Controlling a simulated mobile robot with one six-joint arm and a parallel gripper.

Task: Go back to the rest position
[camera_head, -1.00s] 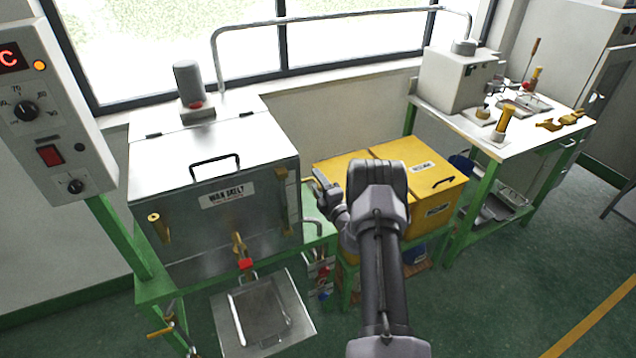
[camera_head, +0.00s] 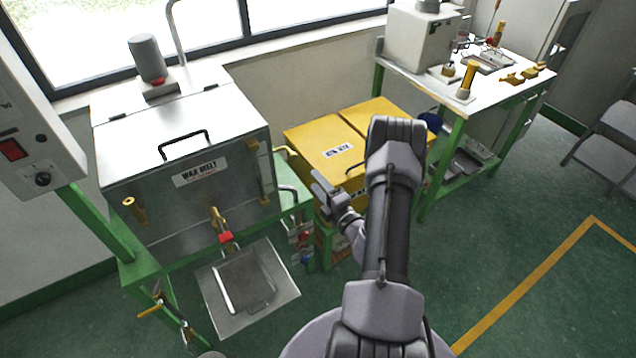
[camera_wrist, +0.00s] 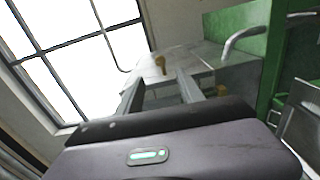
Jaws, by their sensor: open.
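My gripper (camera_head: 325,190) is at the end of my arm, in front of the yellow box in the head view. In the wrist view its two fingers (camera_wrist: 172,95) stand apart with nothing held between them. The gripper is in the air and I see no contact with the wax melt tank (camera_head: 185,150) to its left. My arm hides part of the yellow box.
The yellow box (camera_head: 310,135) stands between the tank and a white-topped bench (camera_head: 510,85) with a machine and brass tools. A tray (camera_head: 245,285) sits under the tank's tap. Open green floor (camera_head: 500,250) with a yellow line lies at right.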

